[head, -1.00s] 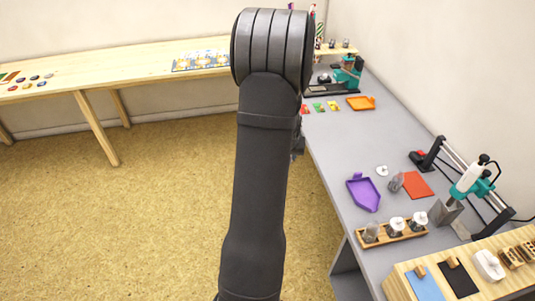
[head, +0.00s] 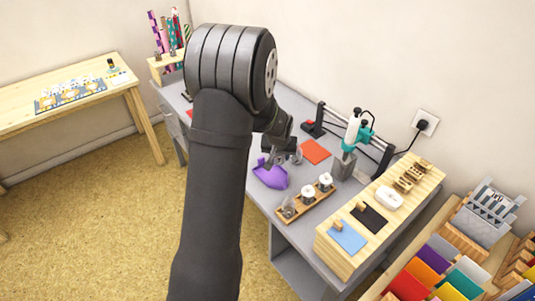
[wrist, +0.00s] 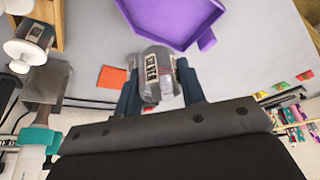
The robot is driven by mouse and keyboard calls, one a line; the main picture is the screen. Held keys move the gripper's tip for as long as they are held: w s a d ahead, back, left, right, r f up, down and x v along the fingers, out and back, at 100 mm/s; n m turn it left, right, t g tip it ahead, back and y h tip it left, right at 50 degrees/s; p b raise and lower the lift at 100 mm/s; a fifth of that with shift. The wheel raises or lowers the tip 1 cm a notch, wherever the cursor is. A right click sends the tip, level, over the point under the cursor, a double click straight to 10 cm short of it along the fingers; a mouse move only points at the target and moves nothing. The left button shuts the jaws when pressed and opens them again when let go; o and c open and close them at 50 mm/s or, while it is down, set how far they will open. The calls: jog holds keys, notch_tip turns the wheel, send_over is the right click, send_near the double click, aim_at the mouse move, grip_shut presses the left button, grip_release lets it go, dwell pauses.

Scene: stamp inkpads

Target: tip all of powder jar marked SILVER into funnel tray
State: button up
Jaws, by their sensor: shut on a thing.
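My gripper (wrist: 158,84) is shut on the powder jar (wrist: 152,66), a clear and grey jar with a dark label; the letters "VER" can be read on it. A finger stands on each side of the jar. The purple funnel tray (wrist: 176,20) is just beyond the jar in the wrist view. In the head view the tray (head: 267,177) lies on the grey bench, close to my gripper (head: 281,160). The jar's mouth and powder are not clear, and I cannot tell whether it is off the bench.
A wooden rack (head: 290,217) with several jars stands in front of the tray. A red mat (head: 315,151) lies behind, near a press (head: 345,165) with a teal part. A wooden stand (head: 335,262) with blue and black pads is at the front right.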

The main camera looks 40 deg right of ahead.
jog(key=shift+f+g+h, duration=0.1)
jog(key=shift+g+h, duration=0.4)
jog(key=shift+h, duration=0.1)
jog(key=shift+n+h, duration=0.3)
jog(key=shift+f+g+h, duration=0.2)
jog(key=shift+g+h, duration=0.5)
jog(key=shift+g, duration=0.2)
jog(key=shift+d+f+n+g+h, duration=0.1)
jog(key=shift+f+n+g+h, duration=0.4)
jog(key=shift+g+h, duration=0.5)
jog(key=w+a+r+n+t+y, duration=0.1)
jog(key=w+a+r+n+t, duration=0.25)
jog(key=w+a, duration=0.55)
jog(key=w+a+r+n+t, duration=0.2)
jog(key=w+a+n, duration=0.3)
jog(key=a, duration=0.6)
jog(key=w+a+r+n+t+y, duration=0.1)
jog(key=a+r+n, duration=0.1)
jog(key=a, duration=0.7)
jog(key=w+a+r+n+t+y, duration=0.2)
jog(key=a+n, duration=0.1)
jog(key=a, duration=0.6)
jog(key=w+a+r+n+t+y, duration=0.1)
jog(key=w+a+r+n, duration=0.1)
jog(key=a, duration=0.8)
jog(key=shift+w+n+t+y, duration=0.2)
jog(key=shift+n+t+y, duration=0.2)
jog(key=shift+n, duration=0.25)
